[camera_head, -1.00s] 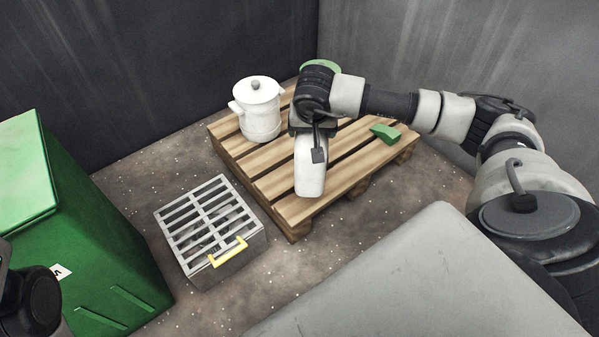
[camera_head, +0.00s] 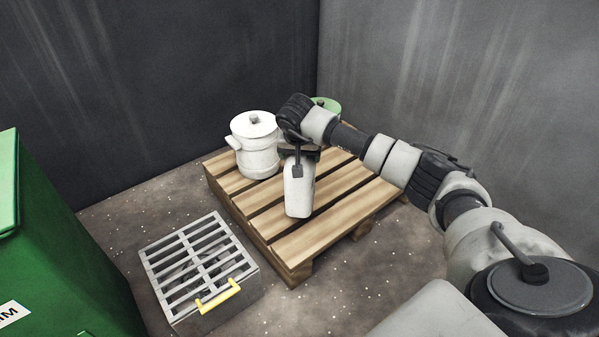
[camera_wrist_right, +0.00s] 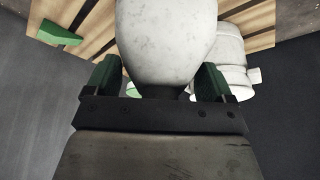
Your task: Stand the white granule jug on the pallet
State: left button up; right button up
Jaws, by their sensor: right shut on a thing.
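The white granule jug (camera_head: 299,190) hangs upright from my right gripper (camera_head: 298,152), over the slats of the wooden pallet (camera_head: 300,245). I cannot tell whether its base touches the slats. In the right wrist view, the jug's white body (camera_wrist_right: 166,40) fills the top middle, between the green-padded fingers of my right gripper (camera_wrist_right: 157,85). The fingers are shut on its upper part, which is mostly hidden. My left gripper is out of view.
A white lidded pot (camera_head: 257,155) stands on the pallet, left of the held jug. A green-topped thing (camera_head: 328,103) is partly hidden behind my right arm. A green wedge (camera_wrist_right: 60,33) shows in the wrist view. A slatted metal box (camera_head: 200,265) and green bin (camera_head: 50,250) stand left.

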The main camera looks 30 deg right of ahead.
aim_at(300, 193)
jog(key=f+b, duration=0.1)
jog(key=f, duration=0.1)
jog(key=f+b, duration=0.2)
jog(key=shift+w, duration=0.2)
jog(key=o, duration=1.6)
jog(key=shift+f, duration=0.1)
